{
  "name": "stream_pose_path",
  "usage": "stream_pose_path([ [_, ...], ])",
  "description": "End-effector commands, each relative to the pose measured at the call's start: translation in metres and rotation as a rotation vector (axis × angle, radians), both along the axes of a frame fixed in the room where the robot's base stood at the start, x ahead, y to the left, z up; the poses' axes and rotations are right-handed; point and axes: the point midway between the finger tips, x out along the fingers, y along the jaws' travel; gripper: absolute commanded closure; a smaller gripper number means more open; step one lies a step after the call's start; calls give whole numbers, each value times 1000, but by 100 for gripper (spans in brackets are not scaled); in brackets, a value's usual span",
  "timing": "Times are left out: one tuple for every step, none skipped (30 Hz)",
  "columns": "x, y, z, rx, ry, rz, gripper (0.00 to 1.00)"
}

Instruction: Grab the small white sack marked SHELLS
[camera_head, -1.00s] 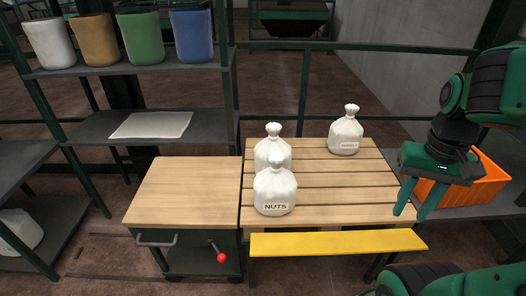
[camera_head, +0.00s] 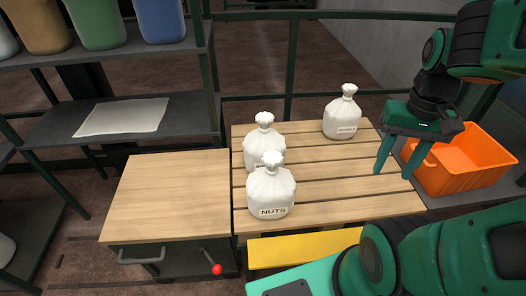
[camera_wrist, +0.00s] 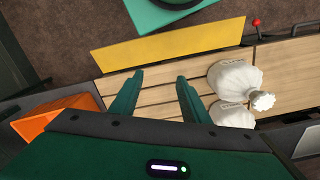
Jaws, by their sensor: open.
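Three tied white sacks stand upright on the slatted wooden table (camera_head: 330,202). The front sack (camera_head: 271,190) is marked NUTS. A second sack (camera_head: 263,140) stands just behind it, its label mostly hidden. A third sack (camera_head: 342,116) stands apart at the back right, its label too small to read. I cannot tell which sack is marked SHELLS. My gripper (camera_head: 393,174) is open and empty above the table's right side, fingers pointing down, right of all the sacks. In the wrist view my open gripper (camera_wrist: 157,90) has bare slats between its fingers, and two sacks (camera_wrist: 235,80) show to its right.
An orange crate (camera_head: 456,165) stands right of the table. A yellow board (camera_head: 302,247) lies along the front edge. A wooden-topped cabinet (camera_head: 168,195) adjoins at left. A shelf with colored bins (camera_head: 162,20) is behind. The table's middle right is clear.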

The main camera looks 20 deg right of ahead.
Motion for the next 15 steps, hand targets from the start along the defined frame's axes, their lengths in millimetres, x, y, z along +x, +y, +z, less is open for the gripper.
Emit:
stream_pose_path([
  [-9,0,4,0,-11,0,45],
  [-9,0,5,1,-14,-2,38],
  [-7,0,5,1,-13,-5,28],
  [-4,0,4,3,-11,-9,21],
  [1,0,4,6,-9,-12,14],
  [9,0,2,9,-6,-17,4],
  [15,0,1,13,-5,-20,0],
  [22,0,-1,17,-4,-26,0],
  [32,0,-3,25,-2,-35,0],
  [40,1,-5,32,0,-43,0],
  [48,2,-8,41,2,-51,0],
  [60,3,-12,53,4,-61,0],
  [68,4,-15,63,3,-68,0],
  [76,5,-18,74,6,-78,0],
  [87,6,-23,89,6,-90,0],
])
